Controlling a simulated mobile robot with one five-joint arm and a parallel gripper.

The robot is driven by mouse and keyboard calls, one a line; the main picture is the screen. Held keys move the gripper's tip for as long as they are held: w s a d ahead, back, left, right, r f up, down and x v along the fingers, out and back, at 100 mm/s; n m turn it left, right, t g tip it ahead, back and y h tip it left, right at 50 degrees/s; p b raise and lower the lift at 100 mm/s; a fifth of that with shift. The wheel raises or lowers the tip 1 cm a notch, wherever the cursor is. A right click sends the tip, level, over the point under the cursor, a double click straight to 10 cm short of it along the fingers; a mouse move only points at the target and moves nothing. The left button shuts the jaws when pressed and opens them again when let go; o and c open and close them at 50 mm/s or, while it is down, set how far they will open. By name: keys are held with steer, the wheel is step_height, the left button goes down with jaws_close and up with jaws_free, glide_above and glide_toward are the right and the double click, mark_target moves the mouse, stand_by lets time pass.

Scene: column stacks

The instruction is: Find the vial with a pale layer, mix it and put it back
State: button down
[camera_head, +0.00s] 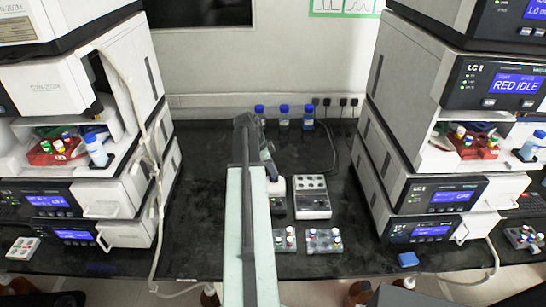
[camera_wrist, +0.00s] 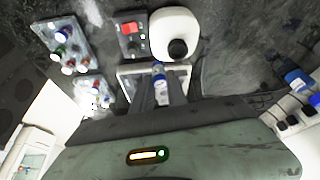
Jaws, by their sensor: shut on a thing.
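My gripper (camera_wrist: 161,82) is shut on a vial (camera_wrist: 161,88) with a blue cap and a white label. The vial's contents are too small to read, so I cannot tell whether it has a pale layer. In the head view my arm hides most of the gripper. A white rounded device with a black round top (camera_wrist: 177,48), which looks like a mixer, stands just beyond the held vial. Two vial racks (camera_wrist: 48,36) (camera_wrist: 82,80) hold several vials with coloured caps. In the head view one rack (camera_head: 312,250) shows right of my arm, the other is partly hidden.
A pale block with round wells (camera_head: 312,205) stands right of my arm. Blue-capped bottles (camera_head: 284,117) line the wall. Instrument stacks (camera_head: 112,192) (camera_head: 400,160) border both sides. The dark bench (camera_head: 205,230) is clear left of my arm. A blue item (camera_head: 407,259) lies at the front right.

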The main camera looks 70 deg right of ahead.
steer(key=shift+w+d+f+b, duration=0.3)
steer(key=shift+d+f+b, duration=0.35)
steer(key=shift+d+b, duration=0.3)
steer(key=shift+w+d+f+b, duration=0.25)
steer(key=shift+d+f+b, duration=0.35)
steer(key=shift+d+b, duration=0.3)
steer(key=shift+w, duration=0.15)
steer(key=shift+f+b, duration=0.45)
steer(key=shift+f, duration=0.1)
stand_by(0.7)
steer(key=shift+f+b, duration=0.4)
steer(key=shift+f, duration=0.25)
stand_by(0.6)
steer(key=shift+r, duration=0.1)
stand_by(1.7)
step_height(320, 180, up, 6)
steer(key=p, duration=0.5)
